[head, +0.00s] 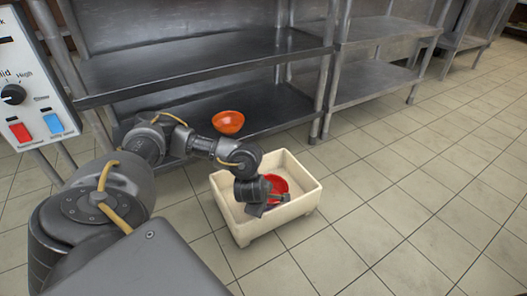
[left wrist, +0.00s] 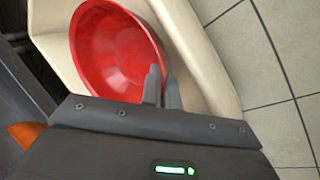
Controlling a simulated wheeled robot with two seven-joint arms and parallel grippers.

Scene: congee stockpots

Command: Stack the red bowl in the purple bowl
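The red bowl (head: 280,184) sits inside a cream crate (head: 290,222) on the floor; the left wrist view also shows the bowl (left wrist: 110,50), tilted in that picture. My left gripper (head: 276,201) reaches down into the crate at the bowl's near side. In the left wrist view, its two fingers (left wrist: 162,86) are close together at the bowl's rim, one inside and one outside, with the thin wall between them. My gripper hides part of the bowl in the head view. No purple bowl shows in either view. My right gripper is not in view.
An orange bowl (head: 228,122) stands on the lower shelf (head: 270,104) of a metal rack behind the crate. Another metal rack (head: 375,80) stands to its right. A control panel (head: 28,80) is at the left. The tiled floor (head: 420,200) to the right is clear.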

